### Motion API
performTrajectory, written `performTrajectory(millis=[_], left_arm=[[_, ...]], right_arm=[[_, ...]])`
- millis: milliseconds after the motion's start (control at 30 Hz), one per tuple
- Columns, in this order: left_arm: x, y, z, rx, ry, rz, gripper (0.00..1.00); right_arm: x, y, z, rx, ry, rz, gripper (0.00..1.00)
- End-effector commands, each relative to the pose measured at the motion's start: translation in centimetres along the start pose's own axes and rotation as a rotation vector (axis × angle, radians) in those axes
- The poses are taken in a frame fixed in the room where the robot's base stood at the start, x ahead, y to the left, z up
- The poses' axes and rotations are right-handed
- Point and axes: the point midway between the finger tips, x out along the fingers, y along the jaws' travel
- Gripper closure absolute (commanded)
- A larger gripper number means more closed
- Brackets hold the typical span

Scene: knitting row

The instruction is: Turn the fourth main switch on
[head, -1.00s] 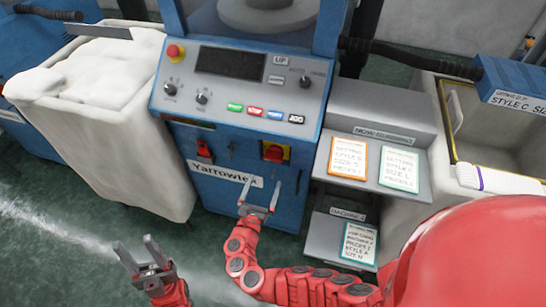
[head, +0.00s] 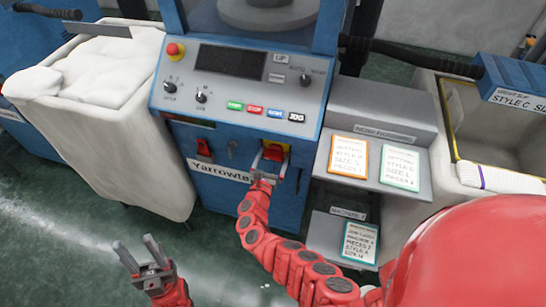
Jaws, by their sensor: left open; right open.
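The knitting machine's blue front (head: 210,145) carries a red switch on a yellow plate (head: 274,149), low on the right. My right gripper (head: 268,160) is open right in front of this switch, with its fingers at or around the red handle; contact cannot be told. The gripper hides the lower part of the switch. Which way the handle is turned is too small to tell. My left gripper (head: 140,250) is open and empty, low over the floor at the left.
The control panel (head: 240,85) above has a screen, knobs, coloured buttons and a red emergency stop (head: 174,50). A red rocker (head: 204,149) sits left of the switch. A grey card stand (head: 340,195) is close right of my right arm. A white bin (head: 150,165) stands left.

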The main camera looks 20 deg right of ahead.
Motion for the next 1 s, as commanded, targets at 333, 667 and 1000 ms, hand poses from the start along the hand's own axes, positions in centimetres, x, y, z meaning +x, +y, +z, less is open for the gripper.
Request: performTrajectory(millis=[333,667,1000], left_arm=[[0.0,0.0,0.0,0.000,0.000,0.000,0.50],[-0.2,0.0,0.0,0.000,0.000,0.000,0.50],[-2.0,0.1,0.3,0.000,0.000,0.000,0.50]], right_arm=[[0.0,0.0,0.0,0.000,0.000,0.001,0.49],[0.0,0.1,-0.1,0.012,0.000,0.002,0.73],[0.0,-0.1,-0.4,0.169,-0.001,0.001,0.73]])
